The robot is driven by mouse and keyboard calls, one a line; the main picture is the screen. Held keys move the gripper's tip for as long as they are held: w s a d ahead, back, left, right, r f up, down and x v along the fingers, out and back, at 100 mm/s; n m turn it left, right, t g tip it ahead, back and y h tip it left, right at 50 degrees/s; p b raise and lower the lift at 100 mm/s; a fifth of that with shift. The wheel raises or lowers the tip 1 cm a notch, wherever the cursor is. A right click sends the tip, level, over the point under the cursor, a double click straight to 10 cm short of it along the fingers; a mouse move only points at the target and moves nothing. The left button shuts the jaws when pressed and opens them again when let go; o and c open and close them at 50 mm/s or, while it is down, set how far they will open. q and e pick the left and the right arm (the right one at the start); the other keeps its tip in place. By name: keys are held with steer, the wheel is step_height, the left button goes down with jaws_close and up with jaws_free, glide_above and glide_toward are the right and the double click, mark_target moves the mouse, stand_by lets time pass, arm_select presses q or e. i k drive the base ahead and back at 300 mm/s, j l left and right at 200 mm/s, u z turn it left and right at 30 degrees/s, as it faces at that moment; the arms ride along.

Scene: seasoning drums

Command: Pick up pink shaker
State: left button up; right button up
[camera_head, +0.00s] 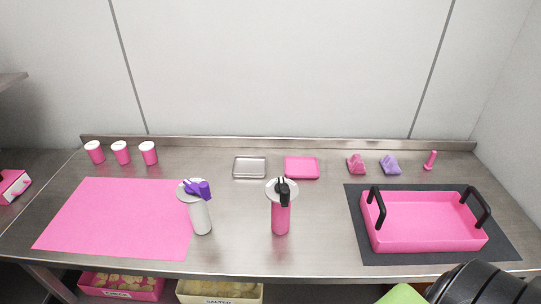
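A pink-bodied container (281,219), which appears to be the pink shaker, stands upright near the middle of the metal table. It has a pale round top and a black handle-like part on it. A similar white container (201,219) with a purple top part stands to its left, at the right edge of the pink mat. Neither my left gripper nor my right gripper shows. A black ribbed part, likely of my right arm, fills the lower right corner, well away from the pink container. Nothing touches the pink container.
Three pink cups (121,155) with white lids stand at back left. A pink mat (110,220) lies in front of them. A pink tray (425,235) with black handles sits on a dark mat (357,252) at right. Small trays and pink and purple pieces line the back. Bare table surrounds the pink container.

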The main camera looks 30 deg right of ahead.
mark_target(280, 215)
steer(key=z, duration=1.1)
